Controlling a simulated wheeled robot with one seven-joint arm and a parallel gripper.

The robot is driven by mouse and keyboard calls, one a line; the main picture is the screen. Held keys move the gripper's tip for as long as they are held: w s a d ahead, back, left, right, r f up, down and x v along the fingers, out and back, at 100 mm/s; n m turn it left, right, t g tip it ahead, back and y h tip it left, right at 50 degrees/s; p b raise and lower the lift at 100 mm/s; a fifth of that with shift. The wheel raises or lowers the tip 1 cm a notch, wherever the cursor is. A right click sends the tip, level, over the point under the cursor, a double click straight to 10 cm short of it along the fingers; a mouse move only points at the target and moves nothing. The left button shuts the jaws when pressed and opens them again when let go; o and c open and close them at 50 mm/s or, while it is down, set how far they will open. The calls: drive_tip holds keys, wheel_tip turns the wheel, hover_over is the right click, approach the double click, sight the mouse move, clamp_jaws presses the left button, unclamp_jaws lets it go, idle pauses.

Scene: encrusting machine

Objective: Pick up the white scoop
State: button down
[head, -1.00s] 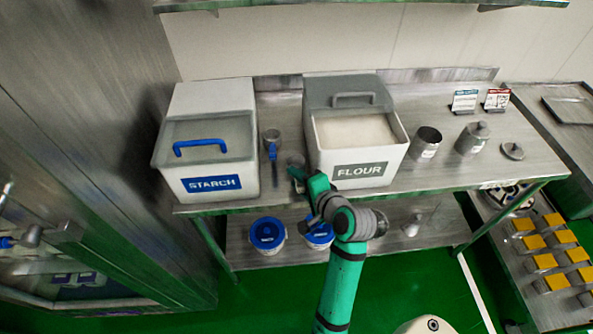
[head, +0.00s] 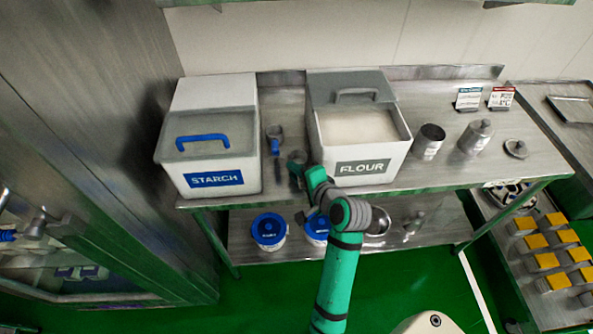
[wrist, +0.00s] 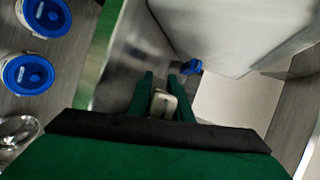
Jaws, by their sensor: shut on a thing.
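My gripper (head: 297,168) is over the front part of the steel table, between the starch bin and the flour bin. In the wrist view its two green fingers (wrist: 163,98) are shut on a small pale piece, the white scoop (wrist: 162,104), between them. The rest of the scoop is mostly hidden by the fingers and arm. I cannot tell whether it touches the table. A second scoop with a blue handle (head: 275,146) lies to the left, close to the starch bin; its blue part also shows in the wrist view (wrist: 191,67).
The white starch bin (head: 212,180) with a blue handle stands left, the flour bin (head: 364,167) right, leaving a narrow gap. Steel canisters (head: 429,141) stand farther right. Blue-lidded buckets (head: 269,230) sit on the lower shelf.

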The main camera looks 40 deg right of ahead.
wheel_tip(320, 180, up, 28)
idle(0.6)
drive_tip(key=shift+f, duration=0.1)
